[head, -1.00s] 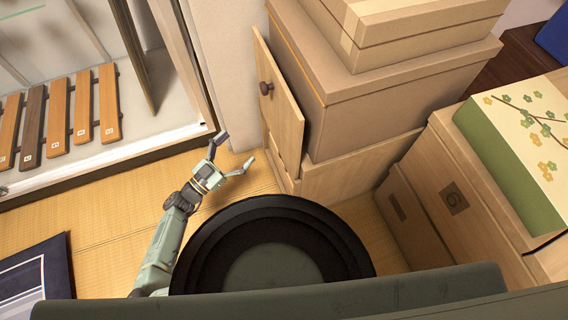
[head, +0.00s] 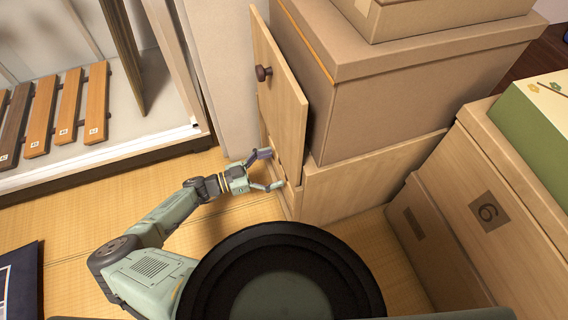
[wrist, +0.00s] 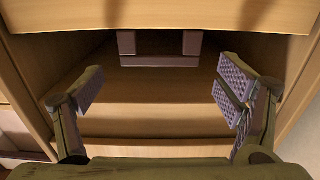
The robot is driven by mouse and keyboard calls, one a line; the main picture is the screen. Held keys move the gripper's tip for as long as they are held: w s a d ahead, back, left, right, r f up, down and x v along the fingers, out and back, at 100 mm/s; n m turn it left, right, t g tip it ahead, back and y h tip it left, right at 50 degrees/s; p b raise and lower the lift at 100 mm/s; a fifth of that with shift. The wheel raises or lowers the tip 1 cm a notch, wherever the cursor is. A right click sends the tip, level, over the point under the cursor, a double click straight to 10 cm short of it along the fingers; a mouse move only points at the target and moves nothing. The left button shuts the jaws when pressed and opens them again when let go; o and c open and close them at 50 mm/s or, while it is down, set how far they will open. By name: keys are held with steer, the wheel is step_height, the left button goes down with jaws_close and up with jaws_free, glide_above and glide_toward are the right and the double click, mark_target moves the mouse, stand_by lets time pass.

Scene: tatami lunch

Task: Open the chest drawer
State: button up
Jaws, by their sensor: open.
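The wooden chest (head: 350,187) stands low at the centre, under cardboard boxes. A tall pale wooden front (head: 281,95) with a round dark knob (head: 263,73) rises at its left side. My gripper (head: 269,170) is open and empty, at the lower part of the chest's front. In the wrist view my gripper (wrist: 162,85) has its fingers spread to left and right. A dark bracket-shaped handle (wrist: 158,60) shows beyond and between them, below a pale overhanging panel (wrist: 160,15). No contact with the handle is visible. I cannot tell clearly which drawer front it is on.
A large cardboard box (head: 400,80) sits on the chest. A sliding-door frame (head: 110,165) with wooden tags (head: 68,105) lies at left. Tatami floor (head: 90,215) is free at left. A dark cushion (head: 20,285) lies lower left.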

steer(key=shift+x, duration=1.85)
steer(key=shift+c, duration=0.4)
steer(key=c, duration=1.6)
